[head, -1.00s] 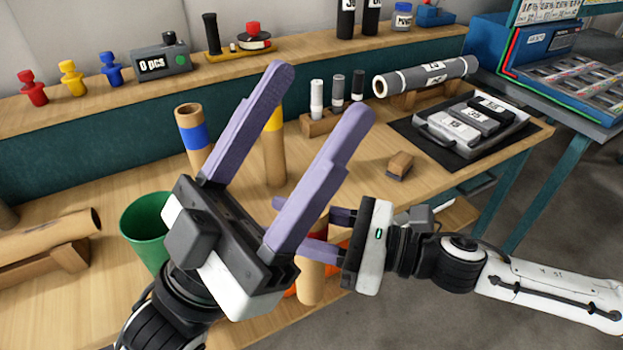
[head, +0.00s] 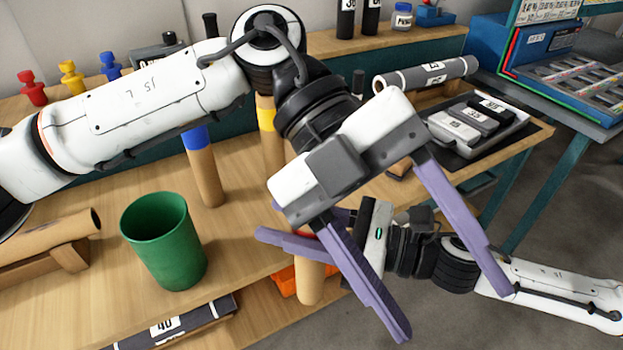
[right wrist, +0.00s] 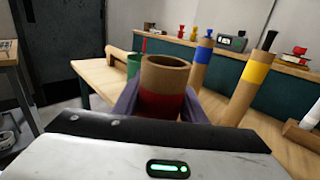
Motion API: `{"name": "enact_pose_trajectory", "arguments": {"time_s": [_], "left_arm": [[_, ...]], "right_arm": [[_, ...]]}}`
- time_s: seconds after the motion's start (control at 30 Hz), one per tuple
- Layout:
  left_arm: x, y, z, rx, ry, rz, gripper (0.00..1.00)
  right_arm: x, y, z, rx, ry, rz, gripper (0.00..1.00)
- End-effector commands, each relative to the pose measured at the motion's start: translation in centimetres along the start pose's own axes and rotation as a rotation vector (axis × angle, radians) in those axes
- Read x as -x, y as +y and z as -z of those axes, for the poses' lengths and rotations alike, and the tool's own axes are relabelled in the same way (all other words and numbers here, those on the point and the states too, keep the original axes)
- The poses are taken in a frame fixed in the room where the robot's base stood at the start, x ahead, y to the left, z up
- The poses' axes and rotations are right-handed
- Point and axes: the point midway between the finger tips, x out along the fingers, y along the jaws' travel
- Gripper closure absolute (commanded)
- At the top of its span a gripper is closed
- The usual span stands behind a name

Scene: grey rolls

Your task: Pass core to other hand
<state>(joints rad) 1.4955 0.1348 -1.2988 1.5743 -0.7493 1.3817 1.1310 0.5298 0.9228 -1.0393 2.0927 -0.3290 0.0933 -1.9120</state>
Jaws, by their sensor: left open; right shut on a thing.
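A cardboard core with a red band (right wrist: 165,103) stands between the fingers of my right gripper, its open top showing in the right wrist view. My right gripper (head: 272,221) is shut on it; in the head view the core's plain lower end (head: 310,282) hangs below the fingers, its upper part mostly hidden by my left gripper. My left gripper (head: 456,314) is open and empty, pointing down to the lower right. Its one finger crosses in front of my right gripper in the picture; I cannot tell whether they touch.
A green bin (head: 165,242) stands on the table. A blue-banded core (head: 206,175) and a yellow-banded core (head: 267,135) stand behind it. A brown tube (head: 50,237) lies on a wooden cradle at left. An orange thing shows below the table edge.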

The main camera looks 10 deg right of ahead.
Motion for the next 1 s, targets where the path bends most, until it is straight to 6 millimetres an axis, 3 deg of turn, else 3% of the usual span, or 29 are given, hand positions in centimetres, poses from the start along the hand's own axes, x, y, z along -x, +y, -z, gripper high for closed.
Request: {"name": "enact_pose_trajectory", "arguments": {"time_s": [0.1,0.27,0.3,0.4,0.67,1.0], "left_arm": [[3.6,2.5,-2.6,0.11,-0.186,-0.235,0.4],[9.8,5.0,-4.5,0.274,-0.437,-0.477,0.4],[11.1,5.7,-5.3,0.273,-0.501,-0.54,0.4],[12.3,7.1,-7.9,0.156,-0.579,-0.663,0.4],[13.0,8.4,-10.7,0.005,-0.628,-0.781,0.4],[9.9,12.0,-13.5,0.002,-0.623,-0.782,0.4]], "right_arm": [[0.0,0.0,0.0,0.0,-0.001,0.0,0.97],[0.0,0.0,0.0,0.0,-0.001,0.0,0.97],[0.0,0.0,0.0,0.0,-0.001,0.0,0.97],[0.0,0.0,0.0,0.0,-0.001,0.0,0.97],[0.0,0.0,0.0,0.0,-0.001,0.0,0.97],[0.0,0.0,0.0,0.0,-0.001,0.0,0.97]]}}
